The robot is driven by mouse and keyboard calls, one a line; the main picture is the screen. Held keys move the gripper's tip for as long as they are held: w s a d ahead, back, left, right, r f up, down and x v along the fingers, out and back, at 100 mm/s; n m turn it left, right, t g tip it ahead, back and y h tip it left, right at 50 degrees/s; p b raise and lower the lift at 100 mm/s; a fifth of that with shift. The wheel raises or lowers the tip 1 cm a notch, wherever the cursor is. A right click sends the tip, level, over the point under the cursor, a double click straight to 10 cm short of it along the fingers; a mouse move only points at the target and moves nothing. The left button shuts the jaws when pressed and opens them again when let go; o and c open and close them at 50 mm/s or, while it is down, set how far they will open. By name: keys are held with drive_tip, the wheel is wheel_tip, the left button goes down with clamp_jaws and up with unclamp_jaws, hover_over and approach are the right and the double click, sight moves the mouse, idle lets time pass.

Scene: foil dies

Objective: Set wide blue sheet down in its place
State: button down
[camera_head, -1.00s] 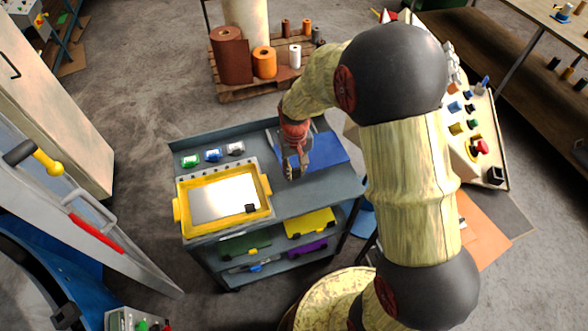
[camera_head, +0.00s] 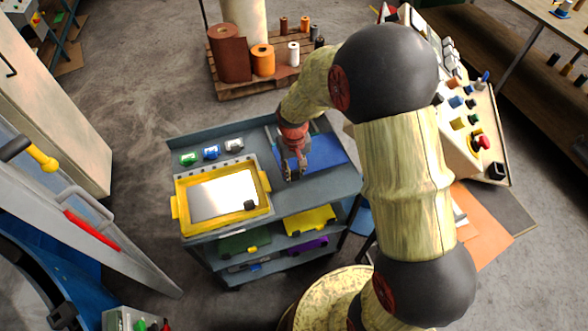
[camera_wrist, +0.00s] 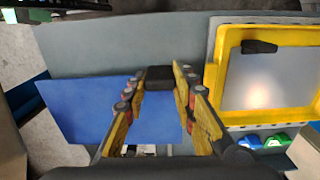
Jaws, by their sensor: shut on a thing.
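The wide blue sheet (camera_head: 326,152) is at the right part of the grey cart's top (camera_head: 315,195), right of the yellow frame (camera_head: 268,205). In the wrist view the flat blue sheet (camera_wrist: 85,110) stretches left from my gripper, over the grey cart top. My gripper (camera_head: 293,172) is shut on the sheet's black grip block (camera_wrist: 160,78), with a yellow finger on either side of it in the wrist view (camera_wrist: 160,90). My fingers and wrist hide part of the sheet. I cannot tell whether the sheet touches the cart top or hangs just above it.
The yellow frame holds a bright plate (camera_head: 222,195) with a black block. Small green, blue and grey items (camera_head: 211,153) sit behind it. Yellow (camera_head: 310,221) and purple (camera_head: 308,245) sheets lie on lower shelves. A control console (camera_head: 470,125) stands right; a pallet (camera_head: 250,88) with rolls stands behind.

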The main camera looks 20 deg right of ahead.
drive_tip(key=shift+f+b, duration=1.95)
drive_tip(key=shift+f, duration=2.35)
drive_tip(key=c, duration=1.4)
unclamp_jaws()
wheel_tip(320, 180, up, 12)
drive_tip(key=shift+s, duration=0.1)
